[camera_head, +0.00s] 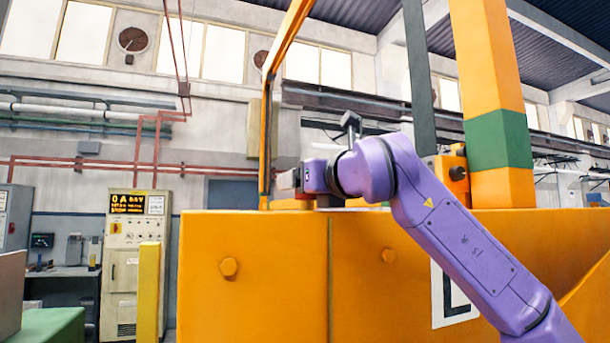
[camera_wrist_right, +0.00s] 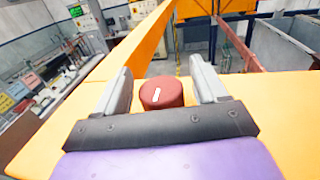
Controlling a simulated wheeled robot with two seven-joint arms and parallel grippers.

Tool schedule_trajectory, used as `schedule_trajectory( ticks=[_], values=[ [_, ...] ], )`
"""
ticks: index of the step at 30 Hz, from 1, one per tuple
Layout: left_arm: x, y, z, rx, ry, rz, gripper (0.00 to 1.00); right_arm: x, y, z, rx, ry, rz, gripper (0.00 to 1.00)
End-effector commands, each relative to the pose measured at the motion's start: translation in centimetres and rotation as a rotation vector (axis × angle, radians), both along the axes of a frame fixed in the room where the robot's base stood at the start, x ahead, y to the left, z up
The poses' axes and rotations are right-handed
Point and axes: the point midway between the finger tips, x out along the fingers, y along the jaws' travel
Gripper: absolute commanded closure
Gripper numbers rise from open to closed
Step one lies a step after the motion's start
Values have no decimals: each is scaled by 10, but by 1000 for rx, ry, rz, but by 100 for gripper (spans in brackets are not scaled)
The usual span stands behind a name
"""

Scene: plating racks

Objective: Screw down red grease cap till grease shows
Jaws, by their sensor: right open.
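The red grease cap (camera_wrist_right: 161,96) is a short round cap with a white mark on top, in the right wrist view. It stands on a yellow-orange surface between the two grey fingers of my right gripper (camera_wrist_right: 160,70). The gripper is open, with a narrow gap on each side of the cap. No grease shows around the cap, and its base is partly hidden by the gripper body. My left gripper is not in view.
An orange beam (camera_wrist_right: 135,45) runs close beside the left finger in the right wrist view. In the head view, a thin orange post (camera_head: 265,130) rises beside my right gripper, and a thick orange-green column (camera_head: 495,100) stands at right. A control cabinet (camera_head: 137,265) stands far left.

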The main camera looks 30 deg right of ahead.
Motion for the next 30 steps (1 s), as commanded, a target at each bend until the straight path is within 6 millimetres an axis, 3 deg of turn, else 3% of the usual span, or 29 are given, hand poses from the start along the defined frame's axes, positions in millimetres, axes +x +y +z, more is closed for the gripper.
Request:
schedule_trajectory(
  ticks=[6,10,11,20,30],
  values=[
    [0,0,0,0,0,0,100,0,0,-1,0,0,0,32],
    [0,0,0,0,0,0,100,0,0,-1,0,0,0,74],
    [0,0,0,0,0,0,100,0,0,-1,0,0,0,80],
    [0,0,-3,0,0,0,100,1,0,-1,-2,-1,-26,80],
    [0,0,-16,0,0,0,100,0,1,-2,-5,-2,-227,80]
  ],
)
